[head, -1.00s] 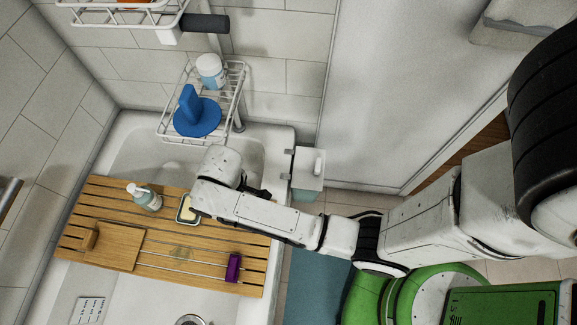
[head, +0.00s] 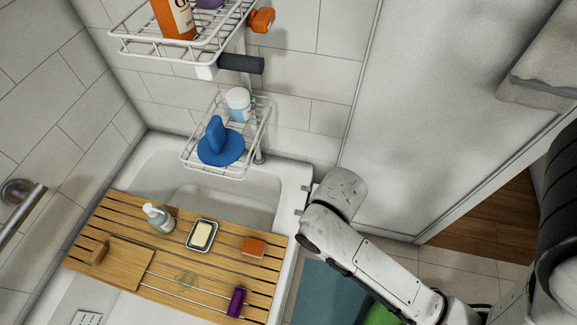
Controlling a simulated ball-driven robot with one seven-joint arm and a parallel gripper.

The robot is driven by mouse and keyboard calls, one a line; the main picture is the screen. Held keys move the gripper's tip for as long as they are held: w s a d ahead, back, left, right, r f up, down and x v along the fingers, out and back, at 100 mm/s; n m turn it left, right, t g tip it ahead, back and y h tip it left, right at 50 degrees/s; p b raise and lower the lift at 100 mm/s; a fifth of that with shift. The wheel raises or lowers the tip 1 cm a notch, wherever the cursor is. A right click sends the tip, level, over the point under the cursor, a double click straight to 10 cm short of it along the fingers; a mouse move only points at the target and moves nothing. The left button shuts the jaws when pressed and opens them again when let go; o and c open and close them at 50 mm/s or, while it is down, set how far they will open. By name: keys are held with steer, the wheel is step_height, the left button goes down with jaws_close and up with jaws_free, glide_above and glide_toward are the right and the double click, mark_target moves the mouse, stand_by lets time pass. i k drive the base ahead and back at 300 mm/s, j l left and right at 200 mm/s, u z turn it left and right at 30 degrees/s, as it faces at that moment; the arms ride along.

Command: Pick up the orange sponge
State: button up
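An orange block (head: 253,246), which looks like the sponge, lies flat near the right end of the wooden bath tray. It is uncovered and nothing touches it. A second orange object (head: 261,19) sits at the right end of the upper wire rack; I cannot tell what it is. My arm reaches in from the lower right, its white end link over the tub's right edge, to the right of and above the orange block in the picture. My gripper's fingers do not show; the arm hides them.
The wooden tray (head: 150,262) spans the white tub. A lower rack (head: 190,150) holds a blue object (head: 219,145) and a white-capped jar (head: 238,104).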

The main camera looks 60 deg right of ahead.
mark_target(250, 246)
steer(key=k+l, duration=0.1)
steer(key=k, duration=0.4)
steer(key=k+l+u, duration=0.1)
steer(key=k, duration=0.4)
steer(key=i+l+z, duration=0.1)
steer(key=i+l, duration=0.15)
steer(key=i, duration=0.2)
steer(key=i+l+z, duration=0.15)
steer(key=i, duration=0.3)
steer(key=i+l+z, duration=0.1)
steer(key=i, duration=0.35)
steer(key=l, duration=0.1)
